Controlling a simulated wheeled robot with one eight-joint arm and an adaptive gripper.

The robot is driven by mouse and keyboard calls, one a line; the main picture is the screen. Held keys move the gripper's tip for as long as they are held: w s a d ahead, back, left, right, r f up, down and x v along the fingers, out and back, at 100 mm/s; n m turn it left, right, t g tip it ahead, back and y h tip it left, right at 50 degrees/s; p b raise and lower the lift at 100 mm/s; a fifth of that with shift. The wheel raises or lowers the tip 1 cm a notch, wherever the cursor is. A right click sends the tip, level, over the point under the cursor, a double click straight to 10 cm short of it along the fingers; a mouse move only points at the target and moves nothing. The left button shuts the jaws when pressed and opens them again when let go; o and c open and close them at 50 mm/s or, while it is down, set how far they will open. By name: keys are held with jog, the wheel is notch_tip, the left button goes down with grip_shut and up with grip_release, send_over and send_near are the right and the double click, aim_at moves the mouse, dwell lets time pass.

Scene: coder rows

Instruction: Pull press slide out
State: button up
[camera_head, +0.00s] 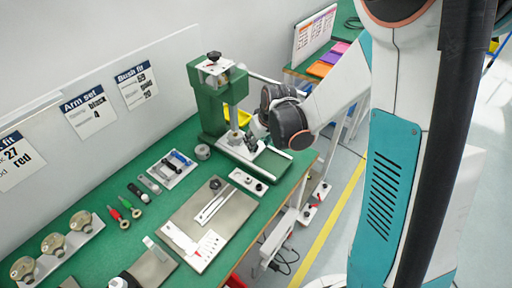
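My gripper (252,140) is low at the press, beside the column and over the plate.
A white panel with signs stands behind. The bench's right edge drops to the floor.

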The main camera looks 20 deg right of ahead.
jog(key=shift+b+x, duration=0.4)
jog(key=shift+x, duration=1.05)
grip_shut()
